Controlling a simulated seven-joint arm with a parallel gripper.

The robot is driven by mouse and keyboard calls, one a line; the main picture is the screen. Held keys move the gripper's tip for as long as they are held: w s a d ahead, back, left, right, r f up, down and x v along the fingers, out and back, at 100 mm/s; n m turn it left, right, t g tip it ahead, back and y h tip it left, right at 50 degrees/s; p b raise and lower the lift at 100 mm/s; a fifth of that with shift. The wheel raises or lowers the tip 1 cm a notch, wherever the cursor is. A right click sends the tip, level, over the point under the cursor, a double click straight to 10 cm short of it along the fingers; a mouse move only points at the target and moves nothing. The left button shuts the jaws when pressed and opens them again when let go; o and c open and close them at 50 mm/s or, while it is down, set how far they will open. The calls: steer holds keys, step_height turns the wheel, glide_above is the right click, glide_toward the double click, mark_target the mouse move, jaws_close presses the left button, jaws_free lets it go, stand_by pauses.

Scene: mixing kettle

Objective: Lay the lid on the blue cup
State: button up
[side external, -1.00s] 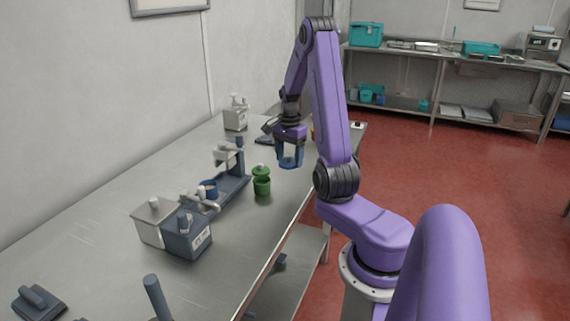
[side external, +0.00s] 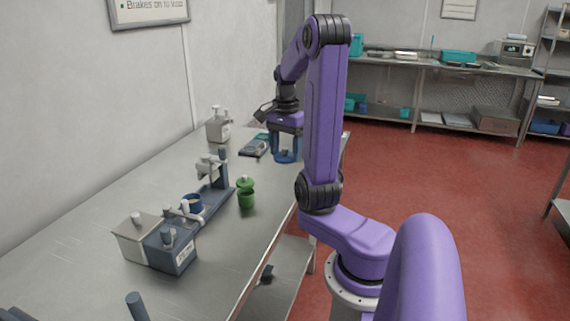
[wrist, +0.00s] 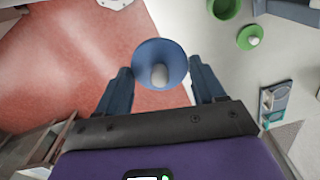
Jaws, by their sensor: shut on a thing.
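My gripper (side external: 286,158) is over the far right part of the table, near its edge. It is shut on a blue lid (side external: 284,155). In the wrist view the round blue lid (wrist: 148,52) with a pale grey knob sits between the two fingertips (wrist: 162,80). The blue cup (side external: 193,206) stands on the dark blue base of a stand, to the left of and nearer than my gripper. The blue cup cannot be made out in the wrist view.
A green cup (wrist: 225,7) and a green lid (wrist: 248,39) with a pale knob are near the stand (side external: 219,192). White (side external: 135,236) and dark blue (side external: 170,248) containers stand in front. A dispenser (side external: 217,127) and a flat device (side external: 254,147) are farther back.

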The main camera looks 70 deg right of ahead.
step_height(320, 180, up, 5)
steer(key=shift+r, duration=0.15)
steer(key=w+a+n, duration=0.3)
steer(key=w+a, duration=0.2)
steer(key=w, duration=0.8)
steer(key=w+a+n, duration=0.3)
steer(key=w+a, duration=0.2)
steer(key=w, duration=0.8)
steer(key=shift+w+a+f, duration=0.1)
steer(key=shift+f, duration=8.35)
steer(key=shift+f, duration=0.55)
